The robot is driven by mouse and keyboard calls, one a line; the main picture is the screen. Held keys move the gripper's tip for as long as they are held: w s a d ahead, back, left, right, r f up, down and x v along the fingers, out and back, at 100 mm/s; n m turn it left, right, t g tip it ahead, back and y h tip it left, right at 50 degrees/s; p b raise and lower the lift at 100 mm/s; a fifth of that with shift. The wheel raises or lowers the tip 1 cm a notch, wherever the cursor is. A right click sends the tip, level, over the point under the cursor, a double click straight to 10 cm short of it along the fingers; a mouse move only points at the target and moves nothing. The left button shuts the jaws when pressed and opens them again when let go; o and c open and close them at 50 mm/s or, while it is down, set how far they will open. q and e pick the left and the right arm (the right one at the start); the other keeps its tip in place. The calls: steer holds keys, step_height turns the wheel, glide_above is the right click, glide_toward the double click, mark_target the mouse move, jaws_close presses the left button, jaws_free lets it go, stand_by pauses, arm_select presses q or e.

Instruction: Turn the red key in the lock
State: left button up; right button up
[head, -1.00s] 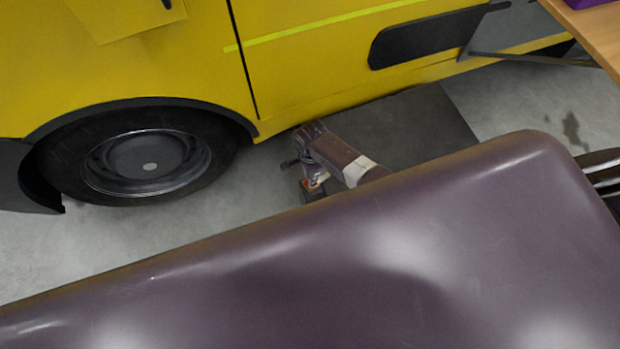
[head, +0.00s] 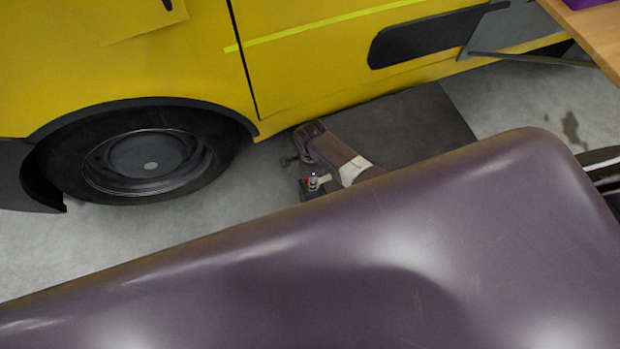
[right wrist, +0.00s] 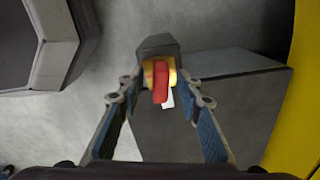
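The red key (right wrist: 160,82) stands in a yellow lock (right wrist: 172,74) on a dark grey housing in the right wrist view. A small white piece shows beside the key. My right gripper (right wrist: 160,80) is open, with one blue-padded finger on each side of the key and lock. I see a gap between each finger and the key. In the head view, a small red and white patch shows beside my arm, too small to make out. My left gripper is not in view.
A dark grey box (right wrist: 225,110) stands below and to the right of the lock. A yellow truck (head: 330,60) with a dark wheel (head: 145,160) fills the back of the head view. A wooden table corner (head: 600,30) is at top right. Grey floor shows between.

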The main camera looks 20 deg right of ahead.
steer(key=shift+r, duration=0.15)
steer(key=shift+r, duration=3.85)
